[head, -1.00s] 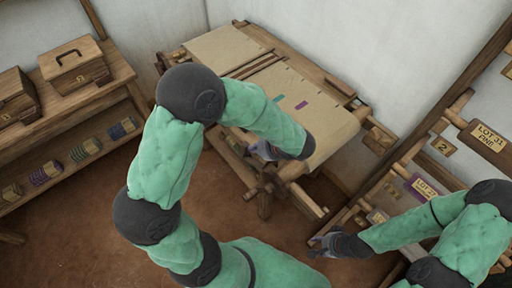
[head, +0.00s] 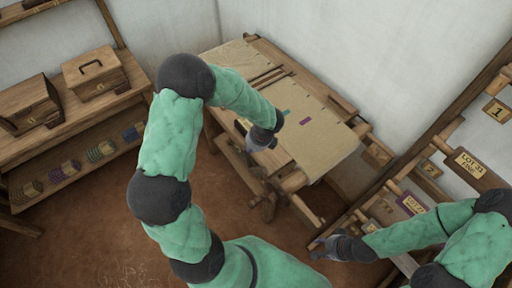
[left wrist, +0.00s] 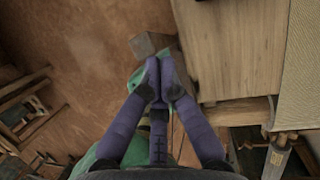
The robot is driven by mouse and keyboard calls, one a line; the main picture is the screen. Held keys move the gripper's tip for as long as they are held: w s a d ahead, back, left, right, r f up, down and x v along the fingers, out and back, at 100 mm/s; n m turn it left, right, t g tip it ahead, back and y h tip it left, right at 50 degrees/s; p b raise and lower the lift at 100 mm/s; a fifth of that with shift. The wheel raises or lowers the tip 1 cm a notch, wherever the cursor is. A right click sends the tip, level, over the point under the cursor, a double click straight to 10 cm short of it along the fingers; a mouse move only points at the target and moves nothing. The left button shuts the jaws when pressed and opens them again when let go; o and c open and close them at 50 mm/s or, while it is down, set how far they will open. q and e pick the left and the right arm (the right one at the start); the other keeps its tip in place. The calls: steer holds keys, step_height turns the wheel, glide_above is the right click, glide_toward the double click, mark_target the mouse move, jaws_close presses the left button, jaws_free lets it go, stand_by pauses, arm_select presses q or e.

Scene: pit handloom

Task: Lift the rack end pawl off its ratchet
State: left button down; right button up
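The loom stands in the middle of the head view, with pale cloth (head: 325,145) over its top and a wooden frame below. My left gripper (head: 259,140) is at the loom's front left side, beside the cloth edge and above the lower frame. In the left wrist view its two fingers (left wrist: 160,76) are together at the tips, with nothing clearly between them. A grey-brown block (left wrist: 147,44) shows just beyond the tips; I cannot tell whether they touch it. I cannot make out the pawl or ratchet. My right gripper (head: 322,247) hangs low near the rack; its fingers are too small to judge.
A wooden rack with labelled pieces, including a "LOT 31" plaque (head: 470,163), stands at the right. A shelf with two lidded boxes (head: 95,72) and several yarn rolls (head: 100,152) is at the left. Brown floor (head: 95,235) is open between. A wooden panel (left wrist: 236,45) lies close right of my left fingers.

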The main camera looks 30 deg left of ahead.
arm_select(q)
steer(key=shift+w+a+r+h+p, duration=0.2)
steer(key=shift+a+h+p, duration=0.25)
steer(key=shift+a, duration=0.15)
steer(key=shift+w+a+f+p, duration=0.15)
steer(key=shift+a+p, duration=0.15)
steer(key=shift+a, duration=0.05)
steer(key=shift+w+a+f, duration=0.3)
steer(key=shift+a, duration=0.4)
steer(key=shift+w+a+f, duration=0.3)
steer(key=shift+a, duration=0.45)
steer(key=shift+w+a+f, duration=0.3)
steer(key=shift+a, duration=0.4)
arm_select(e)
steer(key=shift+r, duration=1.45)
arm_select(q)
steer(key=shift+p, duration=0.3)
steer(key=w+a+p+v, duration=0.1)
steer(key=p+v, duration=0.2)
steer(key=v, duration=1)
steer(key=shift+w+a+r+p, duration=0.15)
steer(key=shift+w+a+p, duration=0.1)
steer(key=shift+p, duration=0.1)
arm_select(e)
steer(key=r, duration=0.3)
steer(key=shift+s+a+r, duration=0.1)
steer(key=shift+s+r, duration=0.3)
arm_select(q)
steer(key=shift+s, duration=0.1)
